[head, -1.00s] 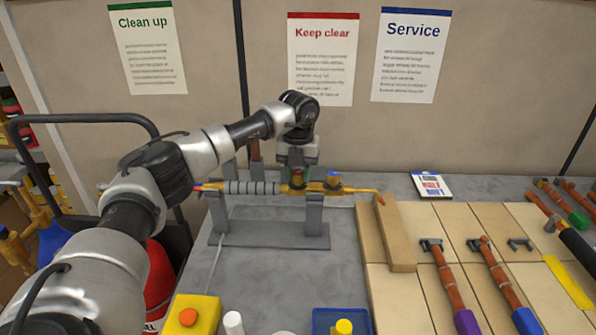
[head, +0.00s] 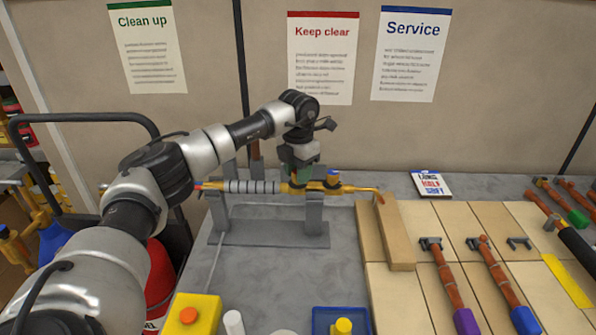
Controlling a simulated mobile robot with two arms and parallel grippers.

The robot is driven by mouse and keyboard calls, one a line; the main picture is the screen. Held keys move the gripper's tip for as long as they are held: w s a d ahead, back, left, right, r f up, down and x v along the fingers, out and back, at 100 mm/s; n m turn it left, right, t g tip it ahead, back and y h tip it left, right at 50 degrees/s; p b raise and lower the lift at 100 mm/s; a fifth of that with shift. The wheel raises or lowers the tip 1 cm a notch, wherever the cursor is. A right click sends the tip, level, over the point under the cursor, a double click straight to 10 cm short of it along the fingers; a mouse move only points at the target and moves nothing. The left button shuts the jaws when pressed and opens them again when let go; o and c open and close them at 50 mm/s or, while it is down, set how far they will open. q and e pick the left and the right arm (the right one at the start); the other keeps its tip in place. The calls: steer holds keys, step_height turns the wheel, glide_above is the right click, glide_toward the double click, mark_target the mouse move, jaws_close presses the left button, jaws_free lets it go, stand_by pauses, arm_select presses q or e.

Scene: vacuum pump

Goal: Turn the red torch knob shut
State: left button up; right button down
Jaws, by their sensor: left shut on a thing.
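The brass torch (head: 355,189) lies level across a grey stand (head: 270,233), with its grey ribbed handle (head: 250,187) to the left and its bent tip to the right. My left gripper (head: 299,179) points down onto the torch's valve body from above. It is shut on the red knob, which it hides in this view. A blue knob (head: 333,175) stands on the torch just to the right of the gripper. My right gripper is not in view.
A yellow box with an orange button (head: 190,318), a white cylinder (head: 233,322) and a blue tray (head: 320,325) are in front.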

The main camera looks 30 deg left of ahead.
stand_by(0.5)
arm_select(q)
steer(key=o, duration=0.9)
steer(key=shift+o, duration=0.2)
steer(key=shift+r, duration=0.2)
steer(key=shift+r, duration=0.3)
step_height(320, 180, up, 10)
steer(key=b, duration=0.2)
